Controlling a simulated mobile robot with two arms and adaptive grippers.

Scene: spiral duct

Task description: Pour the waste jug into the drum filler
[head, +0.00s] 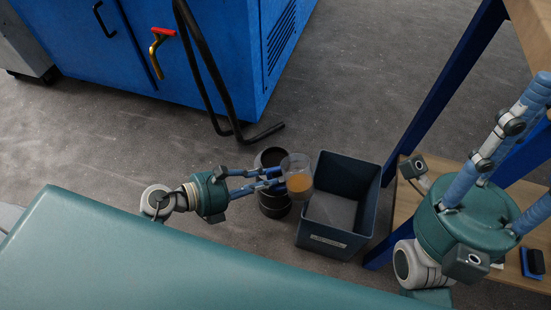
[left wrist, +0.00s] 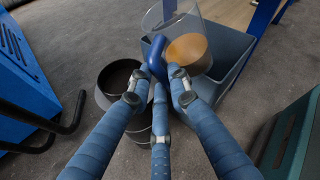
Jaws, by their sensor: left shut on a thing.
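The waste jug (head: 297,175) is a clear cup holding orange-brown waste. In the left wrist view its brown contents (left wrist: 188,54) and blue handle (left wrist: 157,56) show. My left gripper (head: 280,184) is shut on the jug by its handle and holds it in the air, roughly upright. The drum filler, a dark round open-topped vessel (head: 272,204), stands on the floor just left of the jug; the gripper's fingers hide part of it. It also shows in the left wrist view (left wrist: 120,76), left of the fingers. My right gripper (head: 465,215) is at the right; its fingertips are out of frame.
A grey-blue open bin (head: 366,180) stands right of the drum filler, close to the jug. A blue-legged bench (head: 440,85) with a wooden shelf stands right. Open floor (head: 100,130) lies left.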

